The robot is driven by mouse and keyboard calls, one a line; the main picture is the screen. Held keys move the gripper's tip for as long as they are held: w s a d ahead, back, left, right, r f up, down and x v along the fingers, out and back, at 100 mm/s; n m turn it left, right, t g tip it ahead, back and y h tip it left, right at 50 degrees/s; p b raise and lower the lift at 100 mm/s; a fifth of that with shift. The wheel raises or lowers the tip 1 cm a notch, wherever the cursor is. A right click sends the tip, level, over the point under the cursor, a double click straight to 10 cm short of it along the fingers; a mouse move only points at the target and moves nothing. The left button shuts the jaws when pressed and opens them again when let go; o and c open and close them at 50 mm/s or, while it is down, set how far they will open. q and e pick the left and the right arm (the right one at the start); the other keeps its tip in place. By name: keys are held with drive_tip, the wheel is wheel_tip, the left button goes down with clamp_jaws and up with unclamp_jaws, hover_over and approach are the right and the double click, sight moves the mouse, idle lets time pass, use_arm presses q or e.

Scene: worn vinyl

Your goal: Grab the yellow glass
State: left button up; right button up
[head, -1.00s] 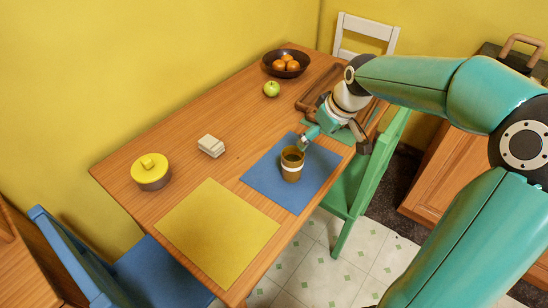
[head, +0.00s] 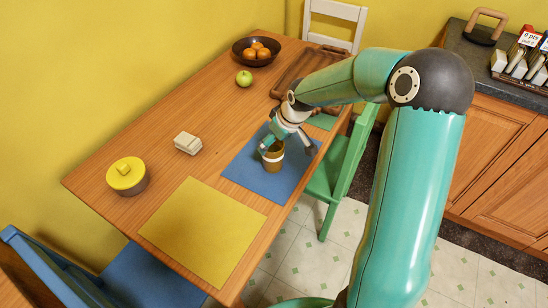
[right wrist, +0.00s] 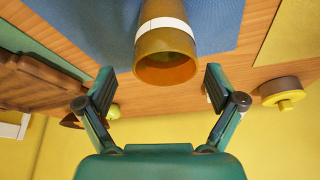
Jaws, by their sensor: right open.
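The yellow glass (head: 274,160), amber-brown with a white band, stands upright on the blue placemat (head: 243,179). In the right wrist view the glass (right wrist: 165,40) is centred, with its open rim toward the camera. My right gripper (head: 288,148) is at the glass in the head view. In the right wrist view its open fingers (right wrist: 158,90) lie to either side of the rim, with gaps between them and the glass. Nothing is held. My left gripper is in neither view.
A yellow placemat (head: 200,235), a yellow-lidded pot (head: 127,176), a cream block (head: 188,143), a green apple (head: 244,78) and a fruit bowl (head: 241,56) are on the table. A wooden tray (head: 290,82) lies behind my arm. A green chair (head: 350,160) stands at the right.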

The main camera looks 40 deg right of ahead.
sight(270, 149)
drive_tip(key=x, duration=0.5)
drive_tip(key=shift+s+a+p, duration=0.1)
drive_tip(key=shift+a+p, duration=0.2)
drive_tip(key=shift+p, duration=0.05)
drive_tip(key=c, duration=1.6)
drive_tip(key=shift+c, duration=0.2)
drive_tip(key=shift+r, duration=0.15)
